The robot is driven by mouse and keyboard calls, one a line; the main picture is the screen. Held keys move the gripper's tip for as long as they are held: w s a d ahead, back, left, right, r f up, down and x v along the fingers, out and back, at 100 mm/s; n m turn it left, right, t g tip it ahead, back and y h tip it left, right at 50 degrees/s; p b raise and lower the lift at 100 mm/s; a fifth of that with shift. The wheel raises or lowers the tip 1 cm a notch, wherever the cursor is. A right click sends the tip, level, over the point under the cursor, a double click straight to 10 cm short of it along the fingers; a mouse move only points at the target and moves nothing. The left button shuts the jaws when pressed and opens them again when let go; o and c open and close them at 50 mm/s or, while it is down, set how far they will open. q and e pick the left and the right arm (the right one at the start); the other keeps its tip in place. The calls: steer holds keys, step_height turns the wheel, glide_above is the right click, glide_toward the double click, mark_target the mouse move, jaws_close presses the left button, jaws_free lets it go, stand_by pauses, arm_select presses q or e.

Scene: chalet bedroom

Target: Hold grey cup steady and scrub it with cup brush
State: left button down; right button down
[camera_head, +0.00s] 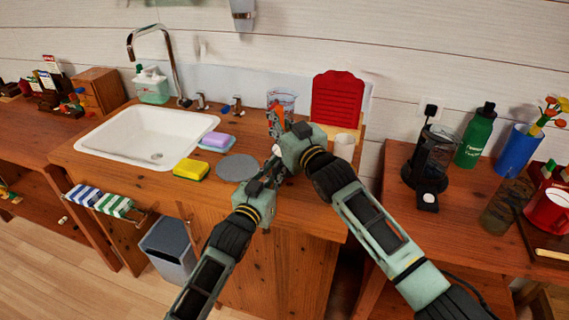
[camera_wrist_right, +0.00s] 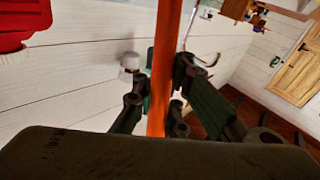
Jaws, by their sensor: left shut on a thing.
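The orange handle (camera_wrist_right: 163,70) of what appears to be the cup brush passes between the fingers of my right gripper (camera_wrist_right: 162,95) in the right wrist view, and they are closed on it. In the head view, my right gripper (camera_head: 281,130) is over the counter, with an orange-red part beside its fingers. My left gripper (camera_head: 272,172) is just below it, shut on a small pale thing (camera_head: 277,150), likely the grey cup, mostly hidden by the grippers. I cannot tell whether the brush touches the cup. The brush head is not clearly visible.
A round grey mat (camera_head: 238,167), yellow sponge (camera_head: 190,169) and purple soap (camera_head: 216,140) lie left of my grippers, near the white sink (camera_head: 112,120). A pale cup (camera_head: 345,146) and red board (camera_head: 337,98) stand right. A glass (camera_head: 283,98) is behind.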

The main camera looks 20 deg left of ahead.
steer(key=shift+w+r, duration=0.15)
steer(key=shift+w, duration=0.15)
step_height(320, 180, up, 11)
steer(key=shift+r, duration=0.15)
stand_by(0.6)
steer(key=shift+d, duration=0.1)
arm_select(q)
steer(key=c, duration=1.7)
jaws_free()
steer(key=shift+o, duration=0.2)
steer(key=shift+s, duration=0.1)
steer(key=s+a, duration=0.1)
steer(key=s, duration=1)
steer(key=shift+s+a, duration=0.15)
steer(key=shift+s, duration=0.25)
steer(key=shift+s+f, duration=0.1)
arm_select(e)
steer(key=shift+s, duration=0.1)
